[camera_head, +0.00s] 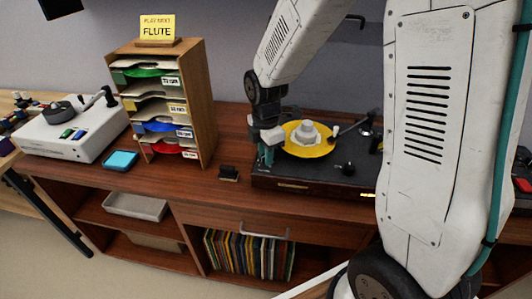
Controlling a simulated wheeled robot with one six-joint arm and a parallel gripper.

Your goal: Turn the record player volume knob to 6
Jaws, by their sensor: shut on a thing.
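The record player (300,182) is a dark, low deck on the wooden sideboard. A yellow record (309,150) lies on its platter, with a white stepped piece (307,133) at the centre. My gripper (266,158) points down at the deck's front left corner, left of the record. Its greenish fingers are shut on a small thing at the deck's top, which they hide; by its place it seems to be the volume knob. The knob's marks and setting cannot be read. A small dark knob-like part (348,168) shows at the deck's front right.
A wooden rack (205,110) of coloured record sleeves stands left of the player, with a yellow "FLUTE" sign (157,27) on top. My arm covers the right side.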

